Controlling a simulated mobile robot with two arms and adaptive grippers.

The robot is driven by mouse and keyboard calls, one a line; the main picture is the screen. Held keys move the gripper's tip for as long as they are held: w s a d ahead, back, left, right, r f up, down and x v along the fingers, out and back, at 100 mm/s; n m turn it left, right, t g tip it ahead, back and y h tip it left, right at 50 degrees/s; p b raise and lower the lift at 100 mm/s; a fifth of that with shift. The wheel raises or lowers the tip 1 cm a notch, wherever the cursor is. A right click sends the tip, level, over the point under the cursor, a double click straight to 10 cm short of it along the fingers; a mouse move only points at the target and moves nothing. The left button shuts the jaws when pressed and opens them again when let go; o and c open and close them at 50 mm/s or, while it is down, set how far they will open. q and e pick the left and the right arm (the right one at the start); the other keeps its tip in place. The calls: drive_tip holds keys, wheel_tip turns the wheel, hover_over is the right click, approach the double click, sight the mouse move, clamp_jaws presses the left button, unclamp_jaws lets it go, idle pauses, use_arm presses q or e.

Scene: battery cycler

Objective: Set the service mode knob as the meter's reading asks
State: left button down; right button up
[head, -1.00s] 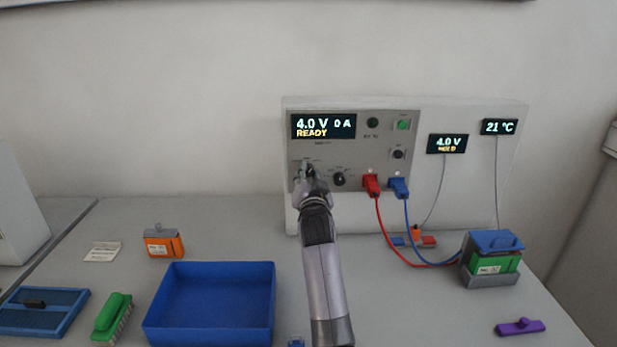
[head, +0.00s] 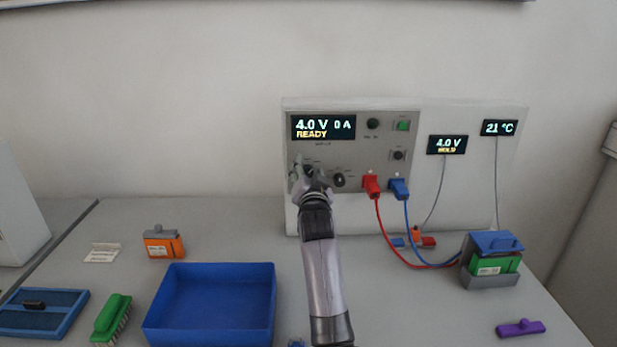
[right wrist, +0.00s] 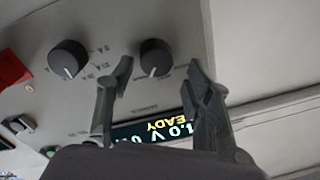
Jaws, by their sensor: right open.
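The grey cycler panel (head: 380,152) has two dark round knobs. The left knob (head: 308,169) is between the fingers of my right gripper (head: 307,172), which is open. In the upside-down right wrist view, that knob (right wrist: 154,57) sits just beyond the open fingertips (right wrist: 160,75), with visible gaps at its sides. Its white mark points down in that picture. The other knob (head: 339,179) is free. The meter (head: 447,144) shows 4.0 V and a yellow word like HOLD. The cycler display (head: 323,126) reads 4.0 V, 0 A, READY. My left gripper is out of view.
Red (head: 371,187) and blue (head: 399,188) plugs with cables sit right of the knobs. A green battery (head: 497,265) stands in a cradle at right. A blue bin (head: 210,300), orange battery (head: 163,243) and green brush (head: 112,317) lie left. A temperature display (head: 499,128) shows 21 °C.

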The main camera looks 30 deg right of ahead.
sight(308, 135)
wheel_tip(308, 135, up, 9)
drive_tip(key=shift+f, duration=0.2)
idle(0.5)
